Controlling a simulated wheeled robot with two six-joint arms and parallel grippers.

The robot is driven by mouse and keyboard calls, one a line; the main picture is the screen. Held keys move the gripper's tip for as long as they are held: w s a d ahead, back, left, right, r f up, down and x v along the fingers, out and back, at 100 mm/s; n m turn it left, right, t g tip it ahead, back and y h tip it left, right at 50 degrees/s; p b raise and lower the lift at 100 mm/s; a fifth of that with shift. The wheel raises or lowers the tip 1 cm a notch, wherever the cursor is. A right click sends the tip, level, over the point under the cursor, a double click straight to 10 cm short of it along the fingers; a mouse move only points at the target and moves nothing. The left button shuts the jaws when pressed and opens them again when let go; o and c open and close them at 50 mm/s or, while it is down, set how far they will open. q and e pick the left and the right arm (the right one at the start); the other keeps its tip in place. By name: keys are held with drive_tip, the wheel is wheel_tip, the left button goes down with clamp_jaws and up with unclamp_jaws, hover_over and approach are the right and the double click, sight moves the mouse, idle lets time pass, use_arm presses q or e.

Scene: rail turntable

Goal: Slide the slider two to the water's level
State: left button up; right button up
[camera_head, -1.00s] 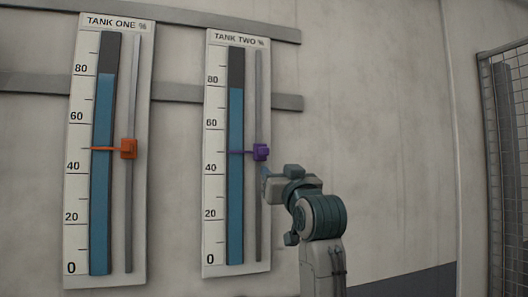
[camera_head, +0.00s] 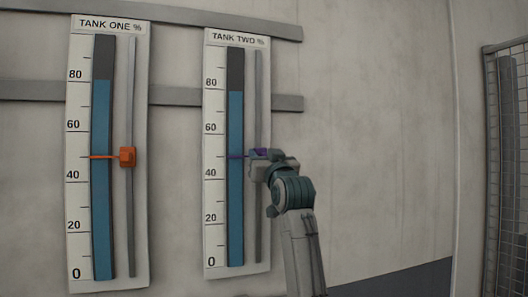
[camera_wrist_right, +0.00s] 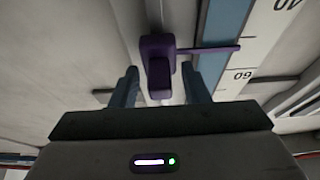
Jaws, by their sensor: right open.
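The tank two gauge (camera_head: 213,190) is a white upright panel with a blue water column (camera_head: 236,195) that ends just below the 80 mark. In the right wrist view the fingers (camera_wrist_right: 160,88) are open, one on each side of the purple slider knob (camera_wrist_right: 159,75); contact cannot be told. My left gripper is not in view.
Grey horizontal bars (camera_head: 180,95) run behind both panels. A mesh cage (camera_head: 505,170) stands at the far right. The wall right of my arm is clear.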

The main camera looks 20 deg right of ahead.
clamp_jaws()
wheel_tip(320, 180, up, 18)
drive_tip(key=shift+f, duration=0.2)
idle(0.4)
unclamp_jaws()
